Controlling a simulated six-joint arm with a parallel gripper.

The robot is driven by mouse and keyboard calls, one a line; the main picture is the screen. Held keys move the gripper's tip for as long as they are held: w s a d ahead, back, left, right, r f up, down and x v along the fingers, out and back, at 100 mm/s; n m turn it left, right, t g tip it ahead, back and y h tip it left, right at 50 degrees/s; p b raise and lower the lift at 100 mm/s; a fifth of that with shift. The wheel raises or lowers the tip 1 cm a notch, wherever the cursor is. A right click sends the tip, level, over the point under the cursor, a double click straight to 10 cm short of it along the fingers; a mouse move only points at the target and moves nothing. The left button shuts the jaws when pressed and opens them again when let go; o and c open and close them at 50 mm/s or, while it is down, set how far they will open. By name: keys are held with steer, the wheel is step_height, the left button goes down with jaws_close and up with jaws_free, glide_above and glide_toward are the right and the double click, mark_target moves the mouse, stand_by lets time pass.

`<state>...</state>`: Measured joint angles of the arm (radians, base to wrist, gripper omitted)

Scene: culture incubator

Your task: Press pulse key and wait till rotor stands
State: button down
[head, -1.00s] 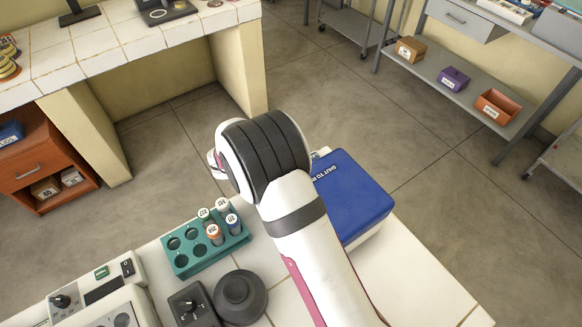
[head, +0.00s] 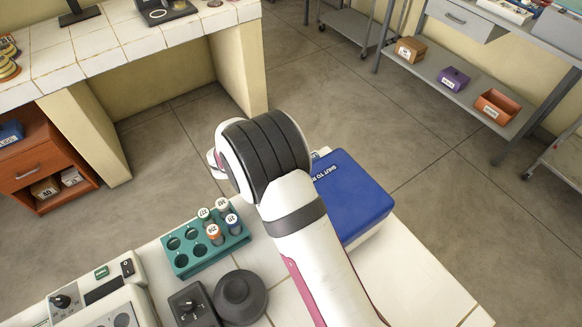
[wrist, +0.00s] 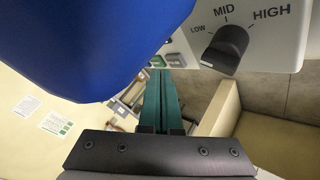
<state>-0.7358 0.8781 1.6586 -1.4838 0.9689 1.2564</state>
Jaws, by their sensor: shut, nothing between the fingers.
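The machine with a blue lid (head: 352,195) stands on the tiled bench, partly behind my arm; the lid is down in the head view. The lid (wrist: 90,40) fills the upper left of the wrist view. Its pale front panel carries a dark knob (wrist: 227,47) marked LOW, MID, HIGH. A small green key (wrist: 157,62) and a grey key (wrist: 176,61) show beside the lid, close to my fingertips. My gripper (wrist: 163,74) is shut and empty, its teal fingers at or near these keys; contact cannot be told. The rotor is hidden under the lid.
A teal rack (head: 190,262) with several capped tubes stands left of my arm. A dark round-topped device (head: 240,297) and a white instrument (head: 110,300) are at the front left. Open floor lies beyond the bench.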

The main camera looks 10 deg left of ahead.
stand_by(0.8)
steer(key=shift+f, duration=0.4)
